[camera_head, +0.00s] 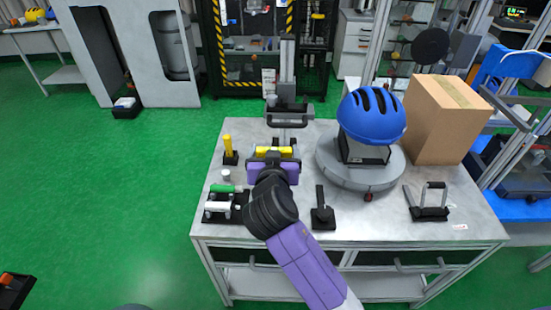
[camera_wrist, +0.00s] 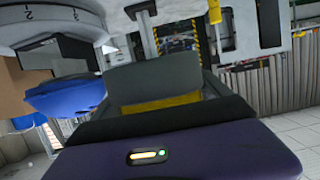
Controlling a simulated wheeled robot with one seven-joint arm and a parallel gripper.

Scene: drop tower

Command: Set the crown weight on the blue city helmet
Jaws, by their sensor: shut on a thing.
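The blue city helmet (camera_head: 371,113) sits on a stand on the round grey turntable (camera_head: 345,178), right of my gripper. In the wrist view the helmet (camera_wrist: 65,97) shows at the left, upside down. My gripper (camera_head: 274,153) is over the left part of the table, apart from the helmet. It is shut on a grey block (camera_wrist: 152,79), seemingly the crown weight, with yellow showing beside it. The jaws hide much of the block, and its underside cannot be seen. I see no weight on top of the helmet.
A cardboard box (camera_head: 445,120) stands right behind the helmet. A dark tray-like fixture (camera_head: 290,113) on an upright is behind my gripper. A yellow post (camera_head: 229,150), a rack with a green handle (camera_head: 221,188), a black stand (camera_head: 322,216) and a handled frame (camera_head: 428,204) stand around.

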